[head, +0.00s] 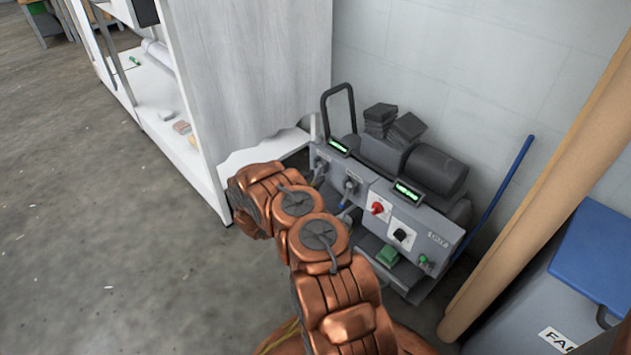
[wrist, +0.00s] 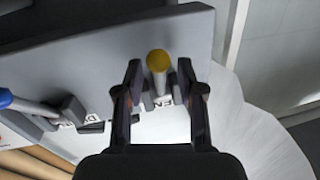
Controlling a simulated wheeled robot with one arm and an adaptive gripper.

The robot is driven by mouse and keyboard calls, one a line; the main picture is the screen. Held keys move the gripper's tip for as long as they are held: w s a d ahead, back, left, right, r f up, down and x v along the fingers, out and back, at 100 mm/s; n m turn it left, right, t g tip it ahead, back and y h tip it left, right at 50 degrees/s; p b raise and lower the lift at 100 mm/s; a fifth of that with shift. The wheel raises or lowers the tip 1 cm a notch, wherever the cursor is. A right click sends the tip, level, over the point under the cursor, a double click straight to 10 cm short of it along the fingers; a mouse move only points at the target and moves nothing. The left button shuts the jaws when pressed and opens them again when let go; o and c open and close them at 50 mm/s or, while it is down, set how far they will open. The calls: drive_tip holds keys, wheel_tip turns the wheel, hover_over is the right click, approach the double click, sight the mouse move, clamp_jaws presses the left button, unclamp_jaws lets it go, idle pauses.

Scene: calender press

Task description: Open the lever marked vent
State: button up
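In the wrist view, a lever with a round yellow knob (wrist: 157,61) and a pale shaft stands out from a grey panel (wrist: 60,62). The lettering beside its base is partly covered; "EN" can be read. My gripper (wrist: 161,72) is open, with one finger on each side of this lever. Gaps show between the fingers and the knob, and I see no contact. In the head view, my copper arm reaches to the left end of the grey machine (head: 412,268) and hides my gripper and the yellow-knobbed lever.
A lever with a blue handle (wrist: 22,104) is left of my gripper. The machine also carries a red knob (head: 377,208), a black knob (head: 401,235) and green displays. A white cabinet (head: 240,70) stands close on the left. Open floor (head: 100,230) lies left.

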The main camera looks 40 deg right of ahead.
drive_tip(key=shift+d, duration=0.4)
clamp_jaws()
idle(0.5)
